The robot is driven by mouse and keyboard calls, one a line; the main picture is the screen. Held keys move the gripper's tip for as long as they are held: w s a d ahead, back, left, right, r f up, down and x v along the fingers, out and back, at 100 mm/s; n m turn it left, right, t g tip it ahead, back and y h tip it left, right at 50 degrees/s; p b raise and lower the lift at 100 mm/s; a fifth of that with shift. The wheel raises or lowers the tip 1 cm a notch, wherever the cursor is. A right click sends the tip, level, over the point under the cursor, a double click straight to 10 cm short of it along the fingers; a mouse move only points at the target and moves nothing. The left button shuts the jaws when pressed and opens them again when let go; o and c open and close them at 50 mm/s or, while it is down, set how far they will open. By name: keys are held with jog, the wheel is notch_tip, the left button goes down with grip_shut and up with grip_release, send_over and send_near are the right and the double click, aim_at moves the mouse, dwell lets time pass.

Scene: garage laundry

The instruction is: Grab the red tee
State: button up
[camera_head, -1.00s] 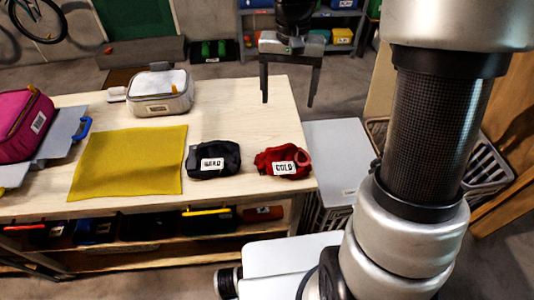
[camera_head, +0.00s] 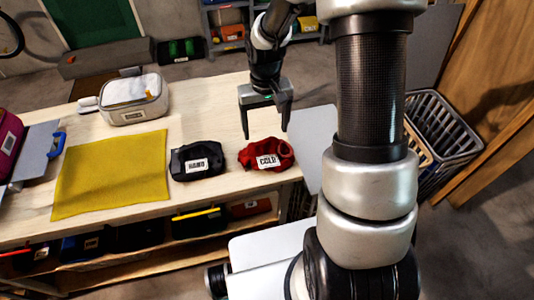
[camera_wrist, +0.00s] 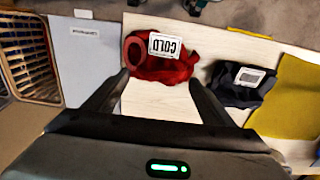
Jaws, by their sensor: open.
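The red tee (camera_head: 266,155) is a crumpled red bundle with a white label reading COLD. It lies on the wooden table (camera_head: 215,103) near its right end. It also shows in the wrist view (camera_wrist: 160,66), upside down, ahead of the fingers. My gripper (camera_head: 266,134) is open and empty, with its fingers pointing down, above and behind the red tee in the head view. In the wrist view my gripper (camera_wrist: 160,88) has its two fingers spread apart, with bare tabletop between them. I see no contact with the tee.
A dark bundle (camera_head: 197,161) with a white label lies just left of the tee. A yellow cloth (camera_head: 110,175) and a grey case (camera_head: 133,100) are farther left. Laundry baskets (camera_head: 440,135) stand on the floor at the right. Bare tabletop lies behind the bundles.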

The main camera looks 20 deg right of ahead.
aim_at(264, 141)
jog(key=shift+w+a+f, duration=0.1)
jog(key=shift+w+f, duration=0.05)
jog(key=shift+f, duration=1.25)
jog(key=shift+w+a+f, duration=0.1)
jog(key=shift+f, duration=1.25)
jog(key=shift+c, duration=0.6)
jog(key=shift+r, duration=0.1)
jog(key=c, duration=1.6)
